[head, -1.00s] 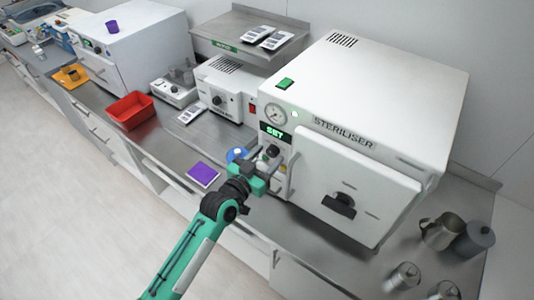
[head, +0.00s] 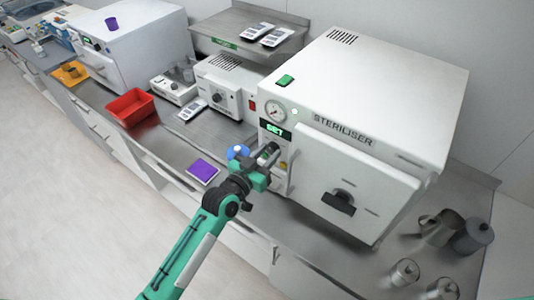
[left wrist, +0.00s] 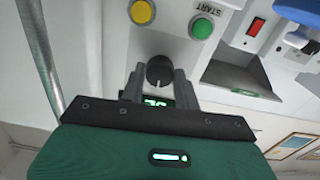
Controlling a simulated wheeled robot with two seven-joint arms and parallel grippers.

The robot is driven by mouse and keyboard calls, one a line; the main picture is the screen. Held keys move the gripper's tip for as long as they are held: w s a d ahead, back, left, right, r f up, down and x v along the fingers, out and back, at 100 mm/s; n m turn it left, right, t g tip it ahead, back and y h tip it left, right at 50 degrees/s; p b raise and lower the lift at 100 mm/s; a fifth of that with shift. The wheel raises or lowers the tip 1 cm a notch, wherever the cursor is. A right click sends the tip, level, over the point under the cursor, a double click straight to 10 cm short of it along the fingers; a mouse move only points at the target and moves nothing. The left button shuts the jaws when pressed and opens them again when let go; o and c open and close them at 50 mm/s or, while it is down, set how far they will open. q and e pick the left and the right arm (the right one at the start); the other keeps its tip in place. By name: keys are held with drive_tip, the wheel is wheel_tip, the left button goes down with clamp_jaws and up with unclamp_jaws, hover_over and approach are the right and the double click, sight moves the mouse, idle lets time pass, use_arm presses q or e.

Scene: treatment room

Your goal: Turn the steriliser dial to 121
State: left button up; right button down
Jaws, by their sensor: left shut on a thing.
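The white steriliser (head: 375,85) stands on the counter at the right, its front panel facing my left arm. My left gripper (head: 268,153) is at the panel, below the green display (head: 275,129), which seems to read SET. In the left wrist view the dark round dial (left wrist: 160,71) sits between the two fingers of my left gripper (left wrist: 160,84), which is shut on it. A small lit green readout (left wrist: 156,102) below the dial there is partly hidden, and its figures are unclear. My right gripper is out of view.
A yellow button (left wrist: 142,12) and a green START button (left wrist: 201,28) are close to the dial. The steriliser door with its black handle (head: 339,201) is to the right. A red tray (head: 131,110) and purple pad (head: 203,171) lie left; metal vessels (head: 438,228) stand right.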

use_arm(q)
drive_tip(key=n, duration=0.5)
drive_tip(key=shift+n+p, duration=0.3)
drive_tip(key=shift+p, duration=0.05)
drive_tip(key=shift+n, duration=1.9)
drive_tip(key=o, duration=1)
drive_tip(key=shift+c, duration=0.2)
drive_tip(key=shift+a, duration=0.1)
